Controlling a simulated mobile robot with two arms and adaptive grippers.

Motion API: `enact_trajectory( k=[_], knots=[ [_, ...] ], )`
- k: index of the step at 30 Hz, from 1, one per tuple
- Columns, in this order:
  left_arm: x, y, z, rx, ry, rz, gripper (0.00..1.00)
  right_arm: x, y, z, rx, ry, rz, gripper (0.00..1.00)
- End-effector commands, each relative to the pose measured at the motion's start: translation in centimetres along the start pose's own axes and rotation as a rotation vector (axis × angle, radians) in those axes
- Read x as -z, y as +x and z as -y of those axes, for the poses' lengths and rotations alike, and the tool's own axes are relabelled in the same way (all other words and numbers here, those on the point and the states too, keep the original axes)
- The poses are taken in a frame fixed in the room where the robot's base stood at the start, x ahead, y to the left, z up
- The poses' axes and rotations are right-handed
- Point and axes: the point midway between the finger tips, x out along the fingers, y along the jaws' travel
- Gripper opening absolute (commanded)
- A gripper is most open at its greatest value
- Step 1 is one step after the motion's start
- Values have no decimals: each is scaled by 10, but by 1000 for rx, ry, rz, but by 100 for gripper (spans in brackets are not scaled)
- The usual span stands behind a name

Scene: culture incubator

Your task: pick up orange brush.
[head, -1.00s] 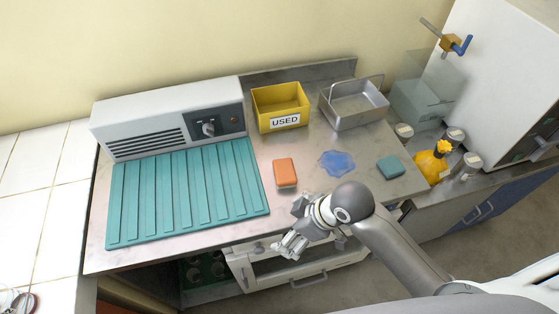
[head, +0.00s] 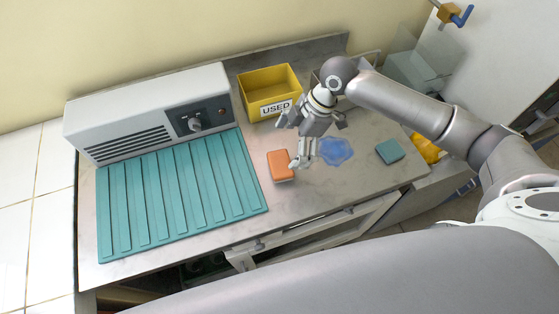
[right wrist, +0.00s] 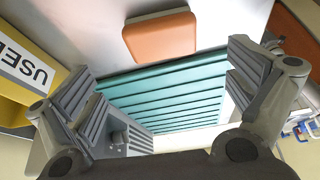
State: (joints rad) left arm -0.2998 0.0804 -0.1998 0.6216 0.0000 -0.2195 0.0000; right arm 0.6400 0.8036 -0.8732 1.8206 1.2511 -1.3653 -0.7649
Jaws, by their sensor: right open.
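The orange brush (head: 280,163) lies on the metal worktop, just right of the teal ribbed mat, with a thin pale edge along its underside. My right gripper (head: 291,142) is open and empty, above the worktop close to the brush's upper right side. In the right wrist view the brush (right wrist: 160,38) shows at the top centre, beyond the open fingers (right wrist: 165,78) and apart from them. My left gripper is not in view.
A yellow bin marked USED (head: 270,88) stands behind the brush. A blue cloth-like patch (head: 336,151) and a teal block (head: 390,151) lie to the right. The teal mat (head: 180,195) and a grey-white unit (head: 150,110) fill the left. The worktop in front of the brush is clear.

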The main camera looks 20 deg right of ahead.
Motion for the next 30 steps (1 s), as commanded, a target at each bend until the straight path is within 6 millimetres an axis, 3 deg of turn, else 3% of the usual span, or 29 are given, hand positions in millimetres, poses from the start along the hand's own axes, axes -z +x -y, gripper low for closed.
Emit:
enact_trajectory(
  k=[6,11,19,28,30],
  knots=[
    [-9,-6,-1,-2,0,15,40,1,27,0,1,2,-1,100],
    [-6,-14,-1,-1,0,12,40,1,38,2,2,2,-1,100],
    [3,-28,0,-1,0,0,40,0,76,3,1,2,-1,100],
    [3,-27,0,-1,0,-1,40,-2,83,3,-1,1,0,100],
    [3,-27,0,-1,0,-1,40,-2,83,3,-1,1,0,94]
  ],
)
